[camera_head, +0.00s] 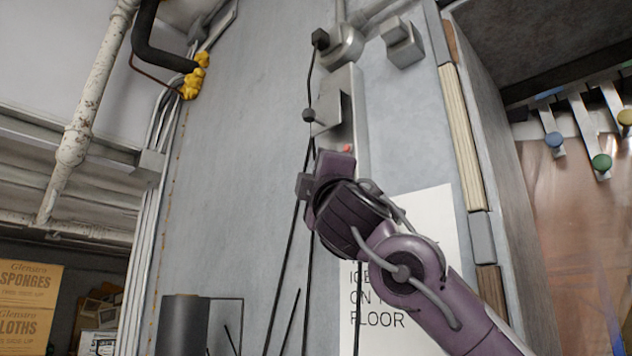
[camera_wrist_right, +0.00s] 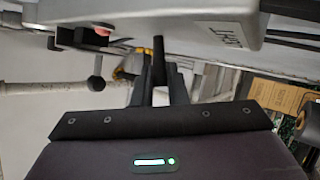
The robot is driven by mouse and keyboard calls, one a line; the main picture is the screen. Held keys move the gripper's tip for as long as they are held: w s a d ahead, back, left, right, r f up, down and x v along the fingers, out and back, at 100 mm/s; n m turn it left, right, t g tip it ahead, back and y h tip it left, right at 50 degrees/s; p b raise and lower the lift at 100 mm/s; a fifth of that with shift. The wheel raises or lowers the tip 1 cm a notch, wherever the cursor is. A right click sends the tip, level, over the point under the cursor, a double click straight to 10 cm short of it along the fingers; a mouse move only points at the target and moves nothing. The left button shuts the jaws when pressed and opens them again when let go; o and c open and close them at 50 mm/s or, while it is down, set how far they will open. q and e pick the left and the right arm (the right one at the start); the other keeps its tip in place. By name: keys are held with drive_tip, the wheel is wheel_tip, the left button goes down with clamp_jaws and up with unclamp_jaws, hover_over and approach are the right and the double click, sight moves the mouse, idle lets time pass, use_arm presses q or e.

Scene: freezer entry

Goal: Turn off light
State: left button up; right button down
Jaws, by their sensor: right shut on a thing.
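My right gripper (camera_head: 308,187) reaches up from the lower right in the head view, close to the wall just below a grey switch box (camera_head: 338,105). In the right wrist view, its fingers (camera_wrist_right: 160,85) are closed around a thin dark lever (camera_wrist_right: 158,48). That lever stands at the edge of a pale box with a label (camera_wrist_right: 230,36) that seems to read LIGHT. A second lever with a black ball knob (camera_wrist_right: 95,85) sits left of the fingers, below a red indicator (camera_wrist_right: 103,31). My left gripper is out of view.
A white paper sign (camera_head: 440,225) hangs on the wall behind my right arm. Black cables (camera_head: 285,265) run down below the boxes. Another black knob (camera_head: 320,38) is higher up. Coat hooks (camera_head: 590,135) are at right, boxes (camera_head: 30,290) at left.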

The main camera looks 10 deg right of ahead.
drive_tip(key=shift+d+n+y, duration=0.15)
drive_tip(key=shift+n+y, duration=0.25)
drive_tip(key=shift+n, duration=0.1)
drive_tip(key=c, duration=1.6)
unclamp_jaws()
drive_tip(key=shift+w, duration=0.1)
drive_tip(key=shift+o, duration=0.6)
drive_tip(key=shift+w+f, duration=0.15)
drive_tip(key=shift+s+f+b, duration=0.35)
drive_tip(key=shift+s+b, duration=0.05)
drive_tip(key=shift+b, duration=0.2)
drive_tip(key=b+v, duration=0.4)
drive_tip(key=v, duration=0.2)
drive_tip(key=shift+s+f, duration=0.3)
drive_tip(key=shift+d, duration=0.1)
